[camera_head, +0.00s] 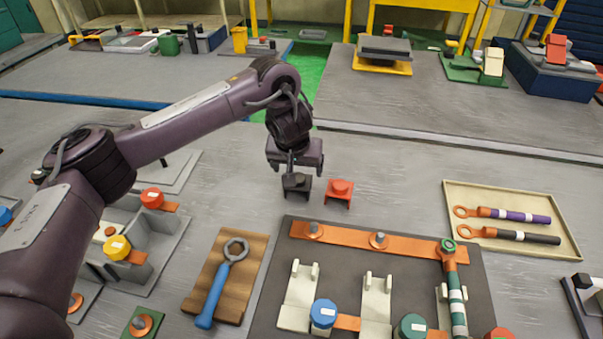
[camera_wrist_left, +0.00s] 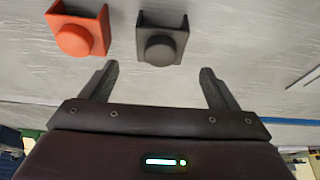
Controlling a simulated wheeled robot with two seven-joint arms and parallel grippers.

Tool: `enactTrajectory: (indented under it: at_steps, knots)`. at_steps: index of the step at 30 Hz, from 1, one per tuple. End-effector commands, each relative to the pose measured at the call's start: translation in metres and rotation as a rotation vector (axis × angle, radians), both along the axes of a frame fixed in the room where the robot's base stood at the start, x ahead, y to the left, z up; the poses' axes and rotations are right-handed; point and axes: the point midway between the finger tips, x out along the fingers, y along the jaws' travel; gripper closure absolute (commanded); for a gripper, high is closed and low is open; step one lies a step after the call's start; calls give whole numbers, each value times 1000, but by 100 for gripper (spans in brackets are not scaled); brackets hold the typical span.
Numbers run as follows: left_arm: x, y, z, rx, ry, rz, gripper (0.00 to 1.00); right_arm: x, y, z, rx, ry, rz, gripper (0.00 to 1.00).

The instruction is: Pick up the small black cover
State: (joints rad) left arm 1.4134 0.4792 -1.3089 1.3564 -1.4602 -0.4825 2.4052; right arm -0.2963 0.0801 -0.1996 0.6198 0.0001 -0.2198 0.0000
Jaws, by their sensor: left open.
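The small black cover (camera_head: 297,184) stands on the grey table, just left of a similar red cover (camera_head: 339,189). In the left wrist view the black cover (camera_wrist_left: 161,42) shows a round knob on its face and lies ahead of the fingertips, roughly centred between them. The red cover (camera_wrist_left: 78,38) is to its left there. My left gripper (camera_head: 293,170) is above and close to the black cover in the head view. In the wrist view its two fingers (camera_wrist_left: 158,72) are spread apart with nothing between them. My right gripper is not in view.
A dark board (camera_head: 266,310) with an orange bar and white holders is in front of the covers. A wrench lies on a wooden block (camera_head: 254,253). A beige tray (camera_head: 567,238) with two tools is at right. The table between red cover and tray is clear.

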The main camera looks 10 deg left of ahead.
Motion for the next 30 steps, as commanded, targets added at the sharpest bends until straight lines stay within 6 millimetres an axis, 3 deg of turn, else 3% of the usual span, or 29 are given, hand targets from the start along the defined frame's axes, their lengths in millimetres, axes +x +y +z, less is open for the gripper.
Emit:
enactTrajectory:
  at_steps: [1,5,11,16,23,30]
  knots:
    - [1,0,-12,-2,5,1,18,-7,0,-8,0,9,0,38]
    - [7,-1,-25,-3,5,1,18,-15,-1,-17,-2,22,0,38]
    - [20,1,-50,-1,6,2,18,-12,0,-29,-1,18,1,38]
    - [27,1,-63,1,4,0,18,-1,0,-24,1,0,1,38]
    - [28,1,-65,0,3,0,18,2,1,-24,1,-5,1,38]
    - [28,1,-65,0,3,0,47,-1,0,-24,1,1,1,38]
